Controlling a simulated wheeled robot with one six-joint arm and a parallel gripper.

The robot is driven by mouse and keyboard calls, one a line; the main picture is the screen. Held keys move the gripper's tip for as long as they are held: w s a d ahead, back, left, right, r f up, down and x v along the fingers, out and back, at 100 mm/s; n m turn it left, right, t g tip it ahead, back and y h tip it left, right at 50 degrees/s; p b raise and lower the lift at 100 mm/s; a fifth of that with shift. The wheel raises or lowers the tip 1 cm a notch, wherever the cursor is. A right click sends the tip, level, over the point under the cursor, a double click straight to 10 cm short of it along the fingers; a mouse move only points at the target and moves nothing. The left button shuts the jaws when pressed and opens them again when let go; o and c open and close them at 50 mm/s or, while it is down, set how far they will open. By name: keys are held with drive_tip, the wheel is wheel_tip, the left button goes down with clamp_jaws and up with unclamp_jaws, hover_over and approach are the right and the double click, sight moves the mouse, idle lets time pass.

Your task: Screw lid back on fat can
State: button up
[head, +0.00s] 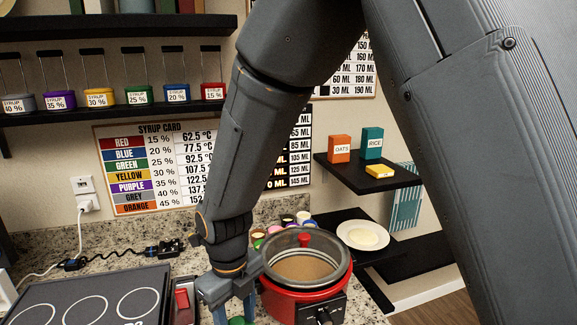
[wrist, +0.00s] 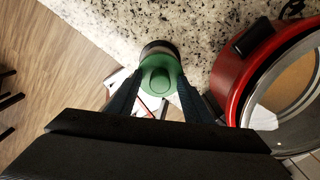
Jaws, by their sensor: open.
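A round green lid or top (wrist: 159,76) sits between the two fingers of my gripper (wrist: 158,82) in the wrist view. A dark rim or body (wrist: 160,47) shows just beyond it, at the edge of the counter. Only a sliver of green (head: 238,321) shows at the bottom of the head view, between the fingers of my gripper (head: 234,309). I cannot tell whether this is the fat can with its lid or the lid alone. The fingers are open on either side of the green top. I cannot tell whether they touch it.
A black cooktop (head: 92,300) is on the left. Several small jars cluster behind the pot. A plate (head: 362,235) lies on a dark shelf.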

drive_tip(key=n, duration=0.4)
drive_tip(key=shift+n, duration=0.3)
drive_tip(key=n, duration=0.4)
drive_tip(key=shift+n, duration=0.4)
drive_tip(key=n, duration=0.4)
drive_tip(key=shift+n, duration=0.3)
drive_tip(key=n, duration=0.4)
